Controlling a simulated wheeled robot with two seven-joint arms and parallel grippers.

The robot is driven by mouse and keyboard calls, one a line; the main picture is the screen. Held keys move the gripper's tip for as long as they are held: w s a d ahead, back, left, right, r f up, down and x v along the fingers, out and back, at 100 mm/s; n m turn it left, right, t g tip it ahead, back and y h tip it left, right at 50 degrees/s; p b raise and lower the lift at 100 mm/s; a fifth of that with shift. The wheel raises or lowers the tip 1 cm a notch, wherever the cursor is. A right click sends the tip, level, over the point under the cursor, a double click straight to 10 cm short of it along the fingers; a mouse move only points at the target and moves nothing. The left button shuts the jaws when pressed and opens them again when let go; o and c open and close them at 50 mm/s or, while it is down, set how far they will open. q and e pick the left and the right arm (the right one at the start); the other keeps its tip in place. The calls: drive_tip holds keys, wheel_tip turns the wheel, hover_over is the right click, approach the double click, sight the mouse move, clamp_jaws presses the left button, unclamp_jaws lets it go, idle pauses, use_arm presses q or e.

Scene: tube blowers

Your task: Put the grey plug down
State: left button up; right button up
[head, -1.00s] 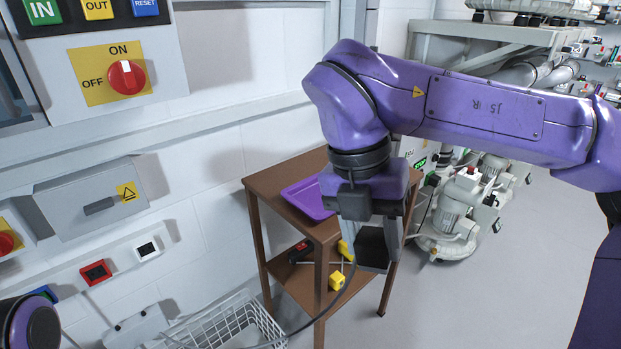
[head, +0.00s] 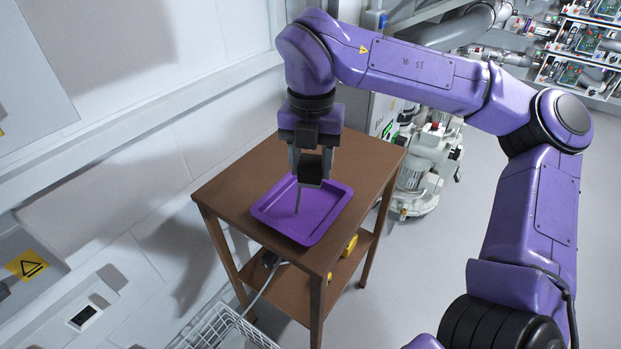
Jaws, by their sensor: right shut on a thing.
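My right gripper (head: 311,178) is over the purple tray (head: 333,228) on top of the brown table. It is shut on a dark grey block, which I take to be the grey plug (head: 311,167). The fingers cover part of the block. A thin grey strand (head: 298,200) shows just below the gripper, against the tray. I cannot tell whether the block touches the tray or hangs slightly above it. My left gripper is not in view.
The brown table (head: 368,152) has bare top around the tray. Yellow items (head: 350,245) lie on its lower shelf. White machinery (head: 425,170) stands behind right.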

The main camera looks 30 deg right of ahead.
drive_tip(key=w+f, duration=0.1)
drive_tip(key=w+d+f, duration=0.1)
drive_tip(key=f, duration=0.1)
drive_tip(key=w+d+f, duration=0.1)
drive_tip(key=f, duration=0.1)
drive_tip(key=shift+d+f, duration=0.1)
drive_tip(key=shift+d, duration=0.15)
drive_tip(key=f, duration=0.3)
drive_tip(key=shift+w+d+f+b, duration=0.15)
drive_tip(key=shift+w+f+b, duration=0.05)
drive_tip(key=shift+f+b, duration=0.1)
drive_tip(key=o, duration=1.3)
wheel_tip(320, 180, up, 12)
drive_tip(key=p, duration=0.1)
drive_tip(key=shift+p, duration=0.4)
